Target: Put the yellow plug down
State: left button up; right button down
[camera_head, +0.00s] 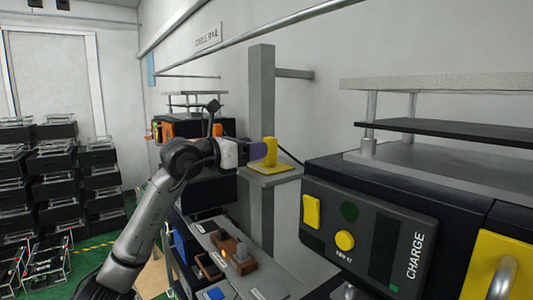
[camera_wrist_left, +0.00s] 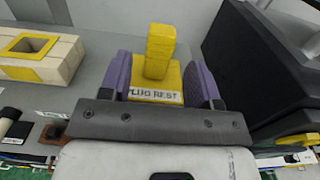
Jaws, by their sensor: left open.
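The yellow plug (camera_head: 270,151) stands upright on the yellow plug rest (camera_head: 284,167), on a small grey shelf by the post. It also shows in the left wrist view (camera_wrist_left: 160,45), above the plate labelled "PLUG REST" (camera_wrist_left: 155,96). My left gripper (camera_head: 257,149) is open, with its purple fingers apart on either side of the plug and rest in the left wrist view (camera_wrist_left: 163,78). A gap shows between the plug and each finger. My right gripper is in neither view.
A black charge unit (camera_head: 370,225) with a yellow switch and button fills the right foreground. A grey post (camera_head: 262,110) rises behind the shelf. A lower bench (camera_head: 235,250) with small fixtures lies below. Racks of black bins (camera_head: 60,175) stand at the left.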

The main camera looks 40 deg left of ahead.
pick_arm(q)
jog(key=shift+b+v, duration=0.65)
jog(key=shift+v, duration=1.9)
